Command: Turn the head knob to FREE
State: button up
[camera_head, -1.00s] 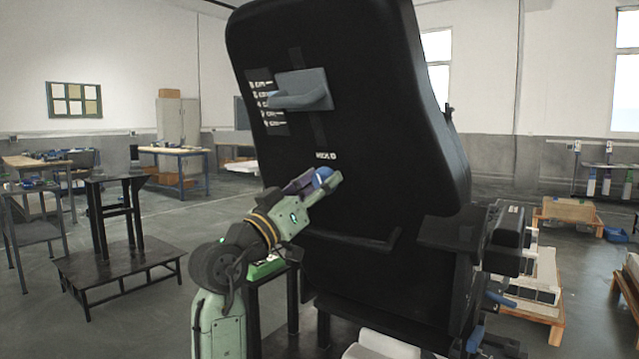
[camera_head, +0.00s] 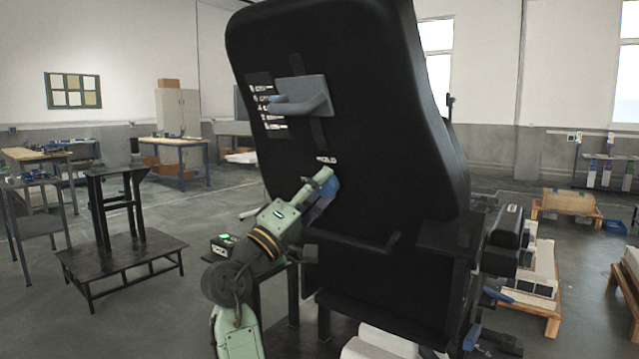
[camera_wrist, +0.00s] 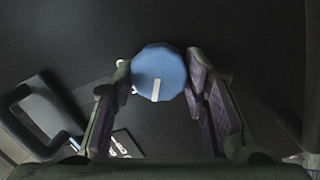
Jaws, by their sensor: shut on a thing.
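The head knob is a blue, many-sided knob (camera_wrist: 159,68) with a white pointer line, on the black back of a tall seat-like column (camera_head: 390,150). In the wrist view its white line points down and slightly left. My gripper (camera_wrist: 160,82) is shut on the knob, one finger at each side. In the head view my gripper (camera_head: 322,190) is at the black panel, with part of the blue knob showing beside it. White lettering (camera_head: 326,160) sits just above the knob; a second label is mostly hidden by my gripper.
A grey-blue handle (camera_head: 300,98) sticks out higher on the panel, beside a white-marked label strip (camera_head: 268,105). A black bar (camera_head: 350,241) juts out below the knob.

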jog(key=n+t+p, duration=0.1)
jog(key=n+p, duration=0.2)
jog(key=n, duration=0.4)
jog(key=shift+d+r, duration=0.1)
jog(key=shift+n+t+y+p, duration=0.5)
jog(key=shift+n+p, duration=1.05)
jog(key=shift+n, duration=0.75)
jog(key=shift+f, duration=0.2)
jog(key=o, duration=1.1)
jog(key=v, duration=1.2)
